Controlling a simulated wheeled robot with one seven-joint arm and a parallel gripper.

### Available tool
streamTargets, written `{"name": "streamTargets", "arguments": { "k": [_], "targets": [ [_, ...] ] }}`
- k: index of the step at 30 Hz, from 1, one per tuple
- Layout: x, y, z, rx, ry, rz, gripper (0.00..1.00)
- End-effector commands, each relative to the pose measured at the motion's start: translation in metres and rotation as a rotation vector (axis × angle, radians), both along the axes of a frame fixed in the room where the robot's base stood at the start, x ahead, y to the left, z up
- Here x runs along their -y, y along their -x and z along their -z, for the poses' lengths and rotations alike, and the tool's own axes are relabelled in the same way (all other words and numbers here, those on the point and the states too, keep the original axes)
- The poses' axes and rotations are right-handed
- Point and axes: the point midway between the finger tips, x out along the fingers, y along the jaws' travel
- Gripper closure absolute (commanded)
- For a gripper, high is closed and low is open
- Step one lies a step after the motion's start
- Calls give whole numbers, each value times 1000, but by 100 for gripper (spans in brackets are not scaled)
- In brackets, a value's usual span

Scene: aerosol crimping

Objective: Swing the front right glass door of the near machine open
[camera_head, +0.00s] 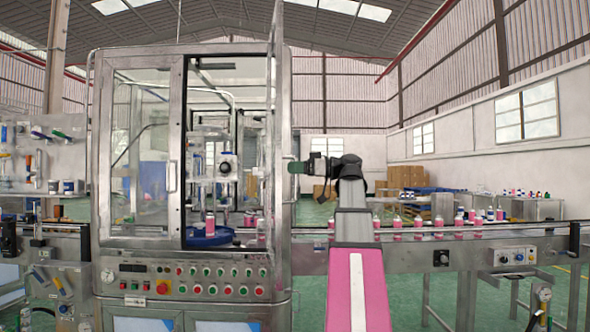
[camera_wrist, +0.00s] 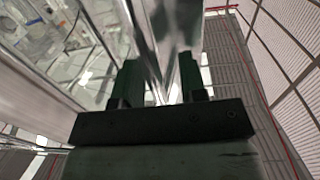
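The near machine (camera_head: 140,262) is a steel-framed glass cabinet on the left of the head view. Its front right glass door (camera_head: 272,105) stands swung out towards the camera, seen nearly edge-on. The front right opening beside it is clear. A handle (camera_head: 287,181) shows at the door's right side. My gripper (camera_head: 293,168) is at this handle, coming from the right. In the wrist view, my two dark fingers (camera_wrist: 162,88) stand on either side of shiny metal. I cannot tell whether they press on it.
The front left door (camera_head: 140,150) is shut. A conveyor with pink cans (camera_head: 419,222) runs to the right behind my arm. A control panel with buttons (camera_head: 200,280) is below the doors. Cardboard boxes (camera_head: 405,178) stand far back. Green floor (camera_head: 309,285) shows below the conveyor.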

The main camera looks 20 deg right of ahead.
Motion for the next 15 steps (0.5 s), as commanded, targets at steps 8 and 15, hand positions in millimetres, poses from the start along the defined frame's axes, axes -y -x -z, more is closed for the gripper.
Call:
{"name": "streamTargets", "arguments": {
  "k": [8, 15],
  "targets": [
    [6, 1, -1, 0, -1, 3, 61],
    [37, 15, -1, -1, 0, 5, 61]
  ]
}}
